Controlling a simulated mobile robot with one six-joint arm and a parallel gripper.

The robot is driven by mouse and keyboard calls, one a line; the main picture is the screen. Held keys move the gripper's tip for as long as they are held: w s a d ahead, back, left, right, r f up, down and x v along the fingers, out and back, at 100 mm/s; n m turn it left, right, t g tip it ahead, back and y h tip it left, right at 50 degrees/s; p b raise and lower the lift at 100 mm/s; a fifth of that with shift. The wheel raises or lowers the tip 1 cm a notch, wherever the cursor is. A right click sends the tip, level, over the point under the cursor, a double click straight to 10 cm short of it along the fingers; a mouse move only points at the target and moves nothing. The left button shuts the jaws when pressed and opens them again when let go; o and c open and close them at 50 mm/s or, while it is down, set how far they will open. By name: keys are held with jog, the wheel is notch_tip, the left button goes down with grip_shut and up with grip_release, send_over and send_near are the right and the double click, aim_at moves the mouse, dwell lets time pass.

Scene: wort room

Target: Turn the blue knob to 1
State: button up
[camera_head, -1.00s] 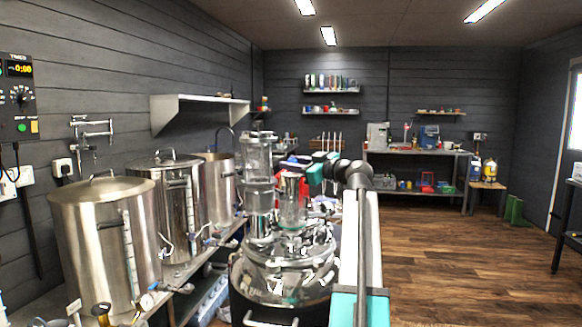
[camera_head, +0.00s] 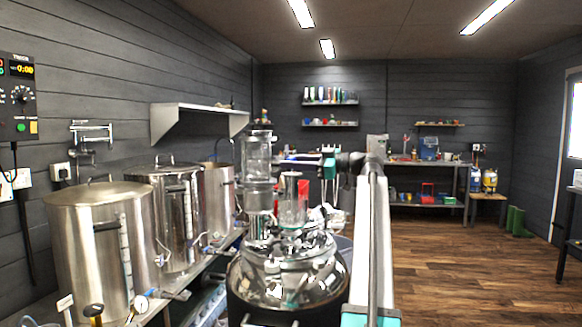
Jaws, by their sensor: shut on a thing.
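My gripper (camera_head: 300,160) is at the left end of my arm, above and behind the glass and steel vessel in the middle. It points left and looks small and partly lost against the clutter. A small blue spot (camera_head: 291,156) shows at its fingertips and looks like the blue knob. The jaws are shut on it as far as I can tell. The knob's pointer, scale and the number 1 cannot be made out.
A shiny vessel with glass cylinders (camera_head: 290,265) stands close in front, beside my arm. Steel kettles (camera_head: 100,250) line the left bench. A wall shelf (camera_head: 195,118) juts out above them. A loaded bench (camera_head: 415,166) stands at the back. The wooden floor (camera_head: 460,260) at right is clear.

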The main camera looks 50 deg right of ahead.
jog(key=shift+n+g+y+p, duration=0.85)
jog(key=shift+y+p, duration=0.35)
jog(key=shift+y, duration=0.2)
jog(key=n+g+y+p, duration=0.1)
jog(key=p, duration=0.4)
jog(key=shift+r+n+y+p, duration=0.15)
jog(key=shift+n+y+p, duration=0.1)
jog(key=shift+y+p, duration=0.05)
jog(key=n+g+y+p, duration=0.1)
jog(key=g+y+p, duration=0.1)
jog(key=p, duration=0.8)
jog(key=shift+a+n, duration=0.15)
jog(key=shift+n, duration=0.25)
jog(key=p, duration=0.1)
jog(key=g+p, duration=0.1)
jog(key=shift+s+f+p, duration=0.1)
jog(key=shift+f+p, duration=0.15)
jog(key=shift+p, duration=0.1)
jog(key=shift+a+f+n+y, duration=0.1)
jog(key=shift+f+n+y, duration=0.1)
jog(key=shift+n+y, duration=0.1)
jog(key=o, duration=1.1)
jog(key=shift+a+r, duration=0.1)
jog(key=shift+c, duration=0.2)
jog(key=shift+r, duration=0.1)
jog(key=shift+r+p, duration=0.15)
jog(key=shift+p, duration=0.2)
